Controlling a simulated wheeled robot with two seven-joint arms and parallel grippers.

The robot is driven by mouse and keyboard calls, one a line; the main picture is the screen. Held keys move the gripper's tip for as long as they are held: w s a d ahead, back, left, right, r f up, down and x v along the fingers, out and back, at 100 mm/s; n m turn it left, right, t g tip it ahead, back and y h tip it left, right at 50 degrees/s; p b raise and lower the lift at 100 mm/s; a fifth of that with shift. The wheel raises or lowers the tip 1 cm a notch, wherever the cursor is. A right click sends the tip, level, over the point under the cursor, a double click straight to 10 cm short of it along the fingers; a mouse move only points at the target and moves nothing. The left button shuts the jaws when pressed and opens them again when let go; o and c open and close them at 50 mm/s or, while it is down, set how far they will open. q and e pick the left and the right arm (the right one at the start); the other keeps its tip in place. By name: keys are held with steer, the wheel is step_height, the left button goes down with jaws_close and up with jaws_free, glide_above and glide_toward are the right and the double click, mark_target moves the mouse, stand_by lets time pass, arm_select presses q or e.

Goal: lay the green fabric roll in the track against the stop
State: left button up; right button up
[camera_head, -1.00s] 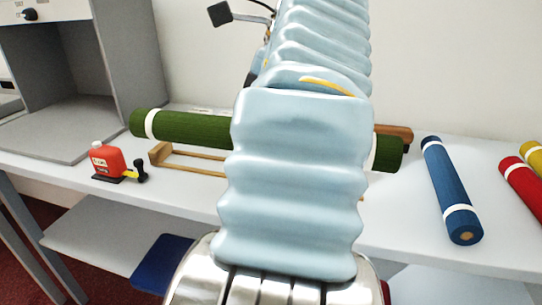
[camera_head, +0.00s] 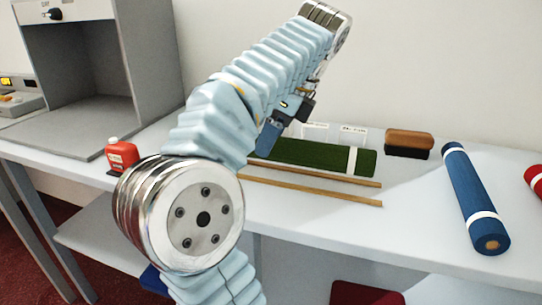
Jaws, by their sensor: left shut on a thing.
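The green fabric roll (camera_head: 318,156), with a white band near its right end, lies level along the track. It shows just above the far rail in the picture; I cannot tell whether it touches the rails. The track's two wooden rails (camera_head: 312,190) show to their right ends. Their left ends and any stop there are hidden behind my arm. My left gripper (camera_head: 272,133) is shut on the green roll left of the visible part, partly covered by my arm. The roll's left end is hidden. My right gripper is not in view.
A blue roll (camera_head: 468,195) and a red roll (camera_head: 536,180) lie to the right. A wood-backed brush (camera_head: 409,142) stands behind the track's right end. A red bottle (camera_head: 122,154) is at the left beside my arm, near a grey booth (camera_head: 150,65).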

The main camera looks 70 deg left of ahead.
mark_target(271, 153)
arm_select(q)
steer(key=shift+w+a+f+b, duration=0.15)
steer(key=shift+f+b, duration=0.1)
steer(key=shift+f, duration=0.7)
steer(key=shift+s+a+f+b, duration=0.15)
steer(key=shift+f+b, duration=0.1)
steer(key=shift+f, duration=0.7)
steer(key=shift+w+f, duration=0.1)
steer(key=shift+f, duration=0.1)
steer(key=o, duration=1.3)
